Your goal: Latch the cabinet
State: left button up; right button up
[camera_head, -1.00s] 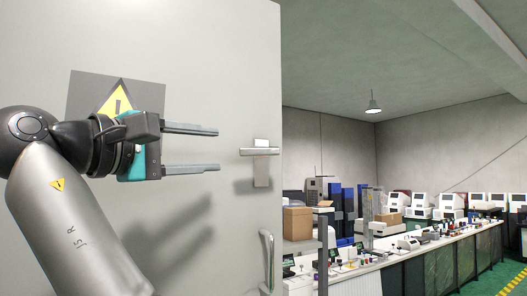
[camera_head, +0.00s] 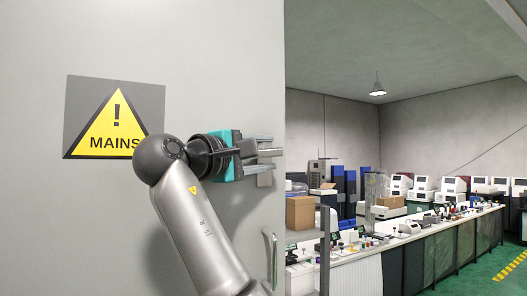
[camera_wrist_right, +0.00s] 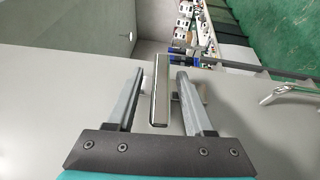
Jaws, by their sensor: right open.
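The cabinet door (camera_head: 220,60) is a flat pale grey panel filling the left of the head view. It carries a yellow MAINS warning sign (camera_head: 115,120). The metal latch handle (camera_head: 270,152) is near the door's right edge, its bar lying level, its plate partly hidden by my gripper. My right gripper (camera_head: 264,151) is open at the latch, one finger above the bar and one below. In the right wrist view the latch bar (camera_wrist_right: 160,92) lies between the two spread fingers, with a visible gap on each side. My left gripper is not in view.
A curved pull handle (camera_head: 270,258) is on the door below the latch; it also shows in the wrist view (camera_wrist_right: 290,92). Right of the door edge are a shelf with a cardboard box (camera_head: 300,212) and a long bench (camera_head: 400,245) with lab equipment.

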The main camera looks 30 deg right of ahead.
grip_shut()
dwell(0.3)
dwell(1.1)
